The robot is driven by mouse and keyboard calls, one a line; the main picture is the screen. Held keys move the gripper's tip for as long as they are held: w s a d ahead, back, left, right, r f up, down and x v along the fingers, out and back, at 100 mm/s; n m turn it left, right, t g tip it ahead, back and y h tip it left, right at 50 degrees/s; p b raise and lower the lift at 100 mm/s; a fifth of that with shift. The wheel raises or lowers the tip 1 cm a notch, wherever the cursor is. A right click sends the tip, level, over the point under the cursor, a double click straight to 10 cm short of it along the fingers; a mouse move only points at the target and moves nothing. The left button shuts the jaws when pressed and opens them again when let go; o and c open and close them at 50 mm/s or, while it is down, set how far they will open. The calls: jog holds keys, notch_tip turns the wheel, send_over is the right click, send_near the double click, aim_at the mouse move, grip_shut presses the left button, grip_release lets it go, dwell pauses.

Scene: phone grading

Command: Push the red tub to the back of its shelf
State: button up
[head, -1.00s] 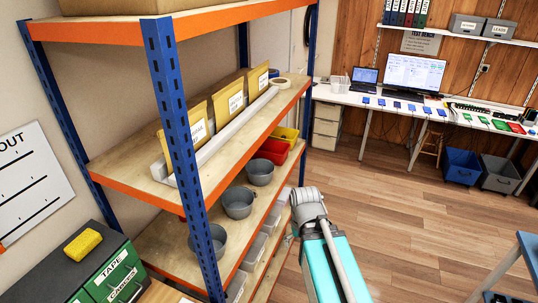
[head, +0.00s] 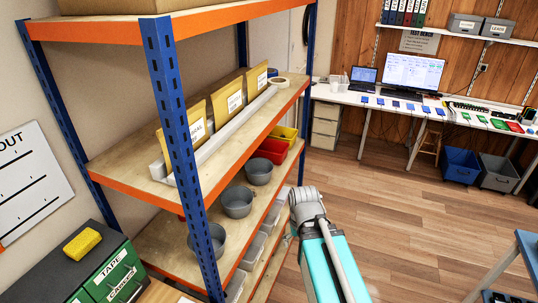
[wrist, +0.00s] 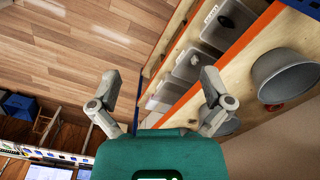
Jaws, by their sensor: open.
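The red tub (head: 272,150) sits on the middle shelf (head: 166,244) of the orange-and-blue rack, toward its far end, in the head view. A yellow tub (head: 288,133) is just beyond it and a grey bucket (head: 259,172) is on its near side. My gripper (wrist: 160,90) is open and empty in the wrist view, its two fingers spread wide in front of the rack. In the head view my arm stands outside the rack's front, nearer than the red tub, and hides the fingers. I cannot make out the red tub in the wrist view.
More grey buckets (head: 237,203) stand along the same shelf on the near side. Grey bins (wrist: 187,64) are on a lower shelf. A blue upright (head: 182,150) rises at the rack's near front corner. The wooden floor (head: 420,210) right of my arm is clear.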

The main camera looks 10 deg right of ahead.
jog(key=shift+f, duration=0.25)
jog(key=c, duration=0.4)
jog(key=shift+f+b, duration=0.35)
jog(key=shift+b, duration=0.25)
jog(key=shift+c, duration=1.3)
notch_tip(320, 180, down, 4)
jog(key=b, duration=0.3)
jog(key=shift+r+b, duration=0.15)
jog(key=shift+b, duration=0.15)
grip_shut()
notch_tip(320, 180, down, 8)
jog(key=b, duration=0.8)
jog(key=shift+s, duration=0.2)
